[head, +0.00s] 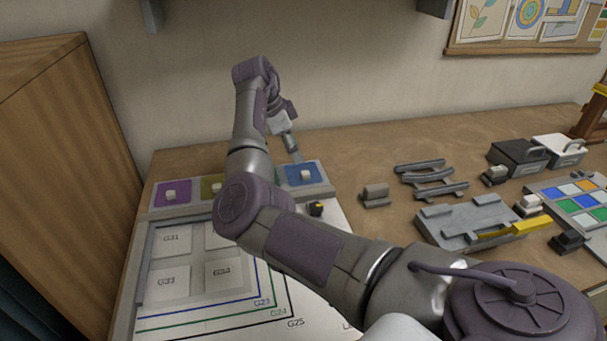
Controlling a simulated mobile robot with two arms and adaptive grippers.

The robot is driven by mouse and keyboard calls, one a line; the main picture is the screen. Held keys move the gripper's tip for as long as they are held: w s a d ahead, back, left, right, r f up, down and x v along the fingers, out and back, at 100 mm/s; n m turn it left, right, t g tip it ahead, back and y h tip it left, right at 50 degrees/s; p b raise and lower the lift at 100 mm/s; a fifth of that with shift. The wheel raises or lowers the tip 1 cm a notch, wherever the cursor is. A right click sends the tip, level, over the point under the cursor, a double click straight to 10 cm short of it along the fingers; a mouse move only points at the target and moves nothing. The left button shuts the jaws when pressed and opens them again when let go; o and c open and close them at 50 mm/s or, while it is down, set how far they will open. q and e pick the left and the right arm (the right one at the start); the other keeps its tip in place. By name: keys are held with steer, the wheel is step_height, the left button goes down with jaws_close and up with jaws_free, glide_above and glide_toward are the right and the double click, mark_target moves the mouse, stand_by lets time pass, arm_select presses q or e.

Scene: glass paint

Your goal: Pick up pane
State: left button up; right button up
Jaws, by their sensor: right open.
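A grey tray (141,262) at the lower left holds pale square plates labelled G31 (171,240), G33 (168,282) and one more at lower right (222,273). A further plate is partly hidden by my right arm. I cannot tell which of these is the pane. Behind the tray is a row of coloured squares with white knobs: purple (185,187), olive (207,190) and blue (314,173). My right gripper (295,157) is small and far off, by the row's back edge near the blue square. It is open, with no held object visible. My left gripper is out of view.
A wooden cabinet (62,130) stands at the left. The table's back strip (400,140) is clear.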

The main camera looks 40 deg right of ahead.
mark_target(305, 173)
steer(key=x, duration=0.2)
steer(key=shift+d+f, duration=0.15)
steer(key=shift+f, duration=0.2)
steer(key=p+x, duration=0.1)
steer(key=x, duration=0.3)
steer(key=shift+f, duration=0.15)
steer(key=shift+s+d+f, duration=0.1)
steer(key=shift+f, duration=0.35)
jaws_close()
